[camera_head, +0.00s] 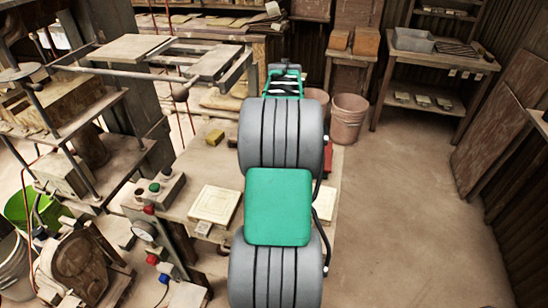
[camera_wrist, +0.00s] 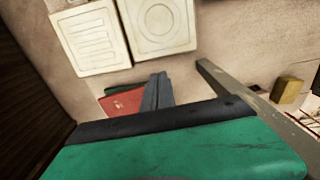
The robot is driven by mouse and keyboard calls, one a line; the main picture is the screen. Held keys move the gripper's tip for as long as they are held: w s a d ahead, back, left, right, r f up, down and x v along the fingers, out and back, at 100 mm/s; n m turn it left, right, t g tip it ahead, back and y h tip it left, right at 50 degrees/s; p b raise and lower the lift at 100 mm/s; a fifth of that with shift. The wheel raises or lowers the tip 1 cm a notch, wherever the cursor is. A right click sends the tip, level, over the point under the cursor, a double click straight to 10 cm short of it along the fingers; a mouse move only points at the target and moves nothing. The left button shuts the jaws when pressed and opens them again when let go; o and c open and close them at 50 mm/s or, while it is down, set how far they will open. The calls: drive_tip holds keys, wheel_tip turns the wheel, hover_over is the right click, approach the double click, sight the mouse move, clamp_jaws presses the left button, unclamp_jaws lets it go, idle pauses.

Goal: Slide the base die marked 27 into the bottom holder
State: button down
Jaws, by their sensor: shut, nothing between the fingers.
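Two pale square plates lie side by side at the top of the wrist view. One has a raised circle (camera_wrist: 157,22), the other several raised bars (camera_wrist: 92,38). No number 27 is legible on either, so I cannot tell which die is marked. In the head view a pale square plate (camera_head: 215,205) lies on the bench left of my arm, and the edge of another (camera_head: 325,203) shows at its right. My gripper (camera_wrist: 157,90) is shut and empty, beside a red piece (camera_wrist: 122,103) and apart from the plates. I cannot make out the bottom holder; my arm covers much of the bench.
A grey bar (camera_wrist: 228,85) runs past the right of my fingers. A yellow block (camera_head: 215,137) sits on the bench. A button box (camera_head: 160,190) and a gauge (camera_head: 144,230) stand at its left. Buckets (camera_head: 348,117) stand behind; the floor (camera_head: 400,210) at right is clear.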

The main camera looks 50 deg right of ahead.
wheel_tip(320, 180, down, 9)
drive_tip(key=shift+p, duration=0.6)
drive_tip(key=shift+s, duration=0.1)
